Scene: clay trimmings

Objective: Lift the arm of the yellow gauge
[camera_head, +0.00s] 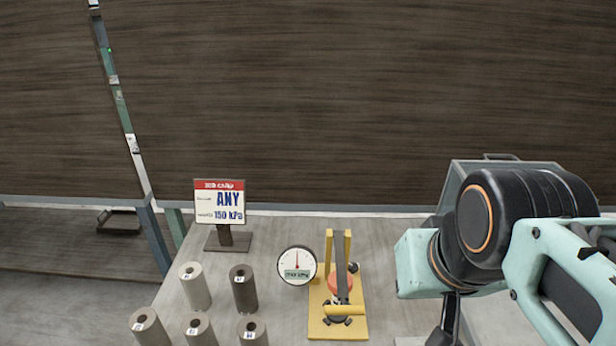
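The yellow gauge (318,325) stands on the table, with a flat yellow base and yellow uprights at its back. Its dark arm (341,262) runs from the uprights toward the front and ends at a yellow crossbar (345,310). The arm lies over a reddish round piece (335,284) and looks lowered; contact between them is unclear. A round white dial (297,265) with a red needle is at the gauge's left. My gripper (445,322) shows only as a dark part at the bottom edge, right of the gauge and apart from it. Its fingertips are cut off.
Several grey cylinders with small labels stand left of the gauge, one of them a dark one (243,288). A sign (220,202) reading "ANY" and "150 kPa" stands behind them. A dark wall (330,100) closes the back. My arm fills the right side.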

